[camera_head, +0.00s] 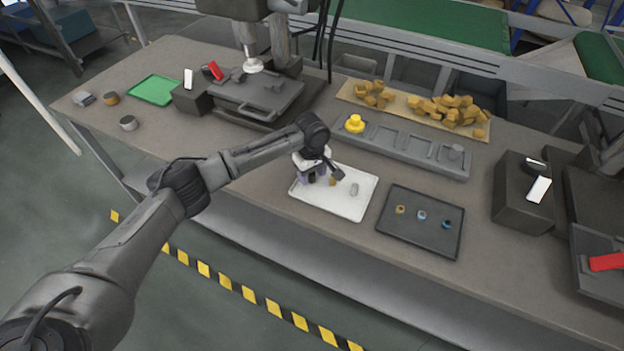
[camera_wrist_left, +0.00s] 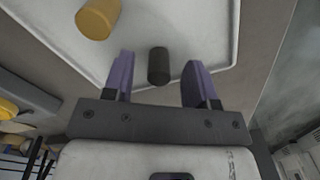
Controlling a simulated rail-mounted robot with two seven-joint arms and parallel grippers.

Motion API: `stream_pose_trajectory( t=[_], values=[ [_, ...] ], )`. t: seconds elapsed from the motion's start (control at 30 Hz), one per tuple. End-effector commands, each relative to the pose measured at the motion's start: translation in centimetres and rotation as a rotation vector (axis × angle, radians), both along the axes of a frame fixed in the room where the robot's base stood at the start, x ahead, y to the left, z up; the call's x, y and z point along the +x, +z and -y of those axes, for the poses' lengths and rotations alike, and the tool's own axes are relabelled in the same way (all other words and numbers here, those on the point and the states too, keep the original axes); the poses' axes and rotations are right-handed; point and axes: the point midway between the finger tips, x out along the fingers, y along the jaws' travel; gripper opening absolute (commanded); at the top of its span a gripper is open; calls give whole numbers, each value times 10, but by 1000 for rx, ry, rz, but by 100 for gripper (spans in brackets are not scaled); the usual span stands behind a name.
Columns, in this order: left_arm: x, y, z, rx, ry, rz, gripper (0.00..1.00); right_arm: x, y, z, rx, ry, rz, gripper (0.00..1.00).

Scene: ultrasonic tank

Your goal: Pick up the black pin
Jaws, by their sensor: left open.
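The black pin (camera_wrist_left: 158,66) shows in the left wrist view, standing out against the white tray (camera_wrist_left: 185,28) between the two purple fingers of my left gripper (camera_wrist_left: 157,74). The fingers are apart, with a gap on each side of the pin. A brass pin (camera_wrist_left: 97,18) is on the tray beyond the left finger. In the head view my left gripper (camera_head: 312,178) is low over the left part of the white tray (camera_head: 345,208); I cannot make out the black pin there. The brass pin (camera_head: 332,182) and a grey pin (camera_head: 354,189) are right of the gripper. My right gripper is not in view.
A dark tray (camera_head: 425,240) with several small rings lies right of the white tray. Brown pieces (camera_head: 445,108) lie farther back. A green tray (camera_head: 154,90) is at the back left.

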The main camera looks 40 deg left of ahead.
Motion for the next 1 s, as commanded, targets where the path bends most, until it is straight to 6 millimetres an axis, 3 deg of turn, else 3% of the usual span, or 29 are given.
stream_pose_trajectory(
  t=[0.27, 0.83, 1.0],
  values=[
    [0, -7, 1, 0, -1, 1, 52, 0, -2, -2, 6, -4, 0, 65],
    [0, -7, 1, 0, -1, 1, 0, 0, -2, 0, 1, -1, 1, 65],
    [0, -6, 0, -1, -1, 2, 0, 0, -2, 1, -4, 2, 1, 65]
  ],
)
